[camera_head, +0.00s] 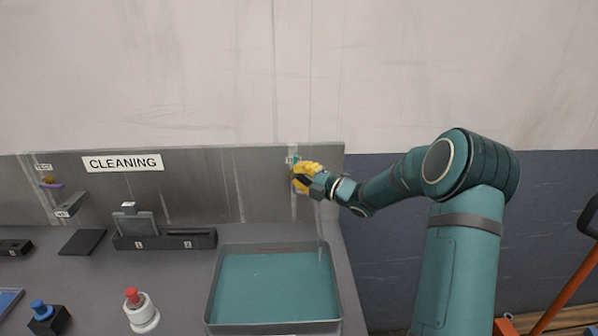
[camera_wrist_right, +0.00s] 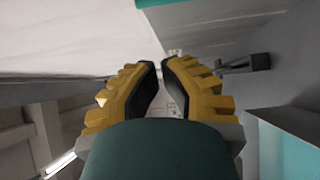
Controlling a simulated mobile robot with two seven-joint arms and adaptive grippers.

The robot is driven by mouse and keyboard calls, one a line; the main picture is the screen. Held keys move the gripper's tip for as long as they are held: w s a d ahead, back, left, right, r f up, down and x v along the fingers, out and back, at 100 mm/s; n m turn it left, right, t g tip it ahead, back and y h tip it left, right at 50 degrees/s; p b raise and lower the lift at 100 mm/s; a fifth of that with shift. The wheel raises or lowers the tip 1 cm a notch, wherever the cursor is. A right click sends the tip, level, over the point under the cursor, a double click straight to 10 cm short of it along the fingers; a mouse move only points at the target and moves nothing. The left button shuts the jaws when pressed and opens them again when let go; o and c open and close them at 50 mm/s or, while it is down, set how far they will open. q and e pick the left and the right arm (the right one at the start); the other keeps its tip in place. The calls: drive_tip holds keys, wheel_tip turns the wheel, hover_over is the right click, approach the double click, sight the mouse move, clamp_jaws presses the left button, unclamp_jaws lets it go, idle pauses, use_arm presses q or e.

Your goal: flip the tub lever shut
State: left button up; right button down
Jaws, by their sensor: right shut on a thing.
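The tub (camera_head: 211,300) is a grey basin of teal liquid at the front right of the counter. My right gripper (camera_head: 299,180), with yellow fingers, is at the back panel above the tub. It is shut on the tub lever, which its fingers mostly hide; a small teal piece shows just above them. In the right wrist view the gripper (camera_wrist_right: 166,90) has its dark pads close together, with a pale labelled surface behind the narrow gap. A faint pale streak runs down from near the gripper toward the tub. My left gripper is not in view.
A grey panel with a CLEANING sign (camera_head: 122,163) backs the counter. A dark slotted holder (camera_head: 165,241) stands left of the tub. A red-topped white bottle (camera_head: 141,310) and a blue-knobbed block (camera_head: 47,318) are at the front left. An orange-handled cart (camera_head: 570,285) is at the right.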

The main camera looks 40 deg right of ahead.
drive_tip(key=x, duration=0.8)
drive_tip(key=d, duration=0.1)
drive_tip(key=s+d+p, duration=0.1)
drive_tip(key=d, duration=0.1)
drive_tip(key=shift+d+p, duration=0.3)
drive_tip(key=shift+f, duration=0.1)
